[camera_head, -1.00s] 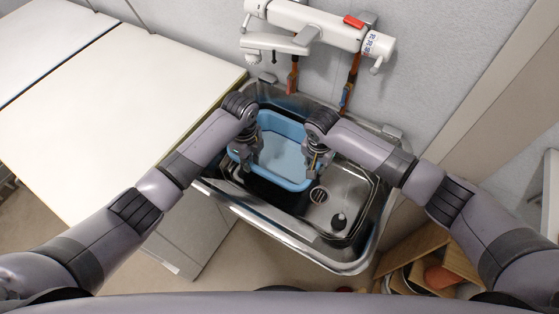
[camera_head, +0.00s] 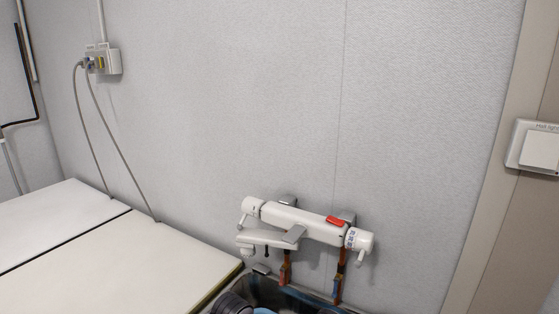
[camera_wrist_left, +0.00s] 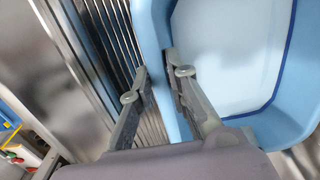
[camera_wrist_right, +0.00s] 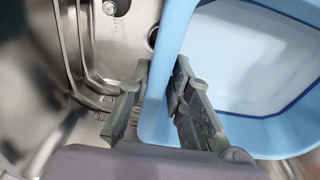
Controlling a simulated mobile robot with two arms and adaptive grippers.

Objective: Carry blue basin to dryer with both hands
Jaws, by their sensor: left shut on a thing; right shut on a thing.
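The blue basin (camera_wrist_left: 225,45) has a pale inside and a dark blue line around its floor. In the left wrist view my left gripper (camera_wrist_left: 160,85) has one finger on each side of the basin's wall and is shut on it. In the right wrist view the basin (camera_wrist_right: 265,65) shows again, and my right gripper (camera_wrist_right: 155,85) is shut on its wall, one finger inside and one outside. I do not see a dryer that I can identify.
The metal sink (camera_wrist_right: 110,40) lies around and below the basin. A white wall faucet (camera_head: 305,222) with a red button is above it. White flat tops (camera_head: 130,260) stand to the left. A light switch (camera_head: 540,148) is at the right.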

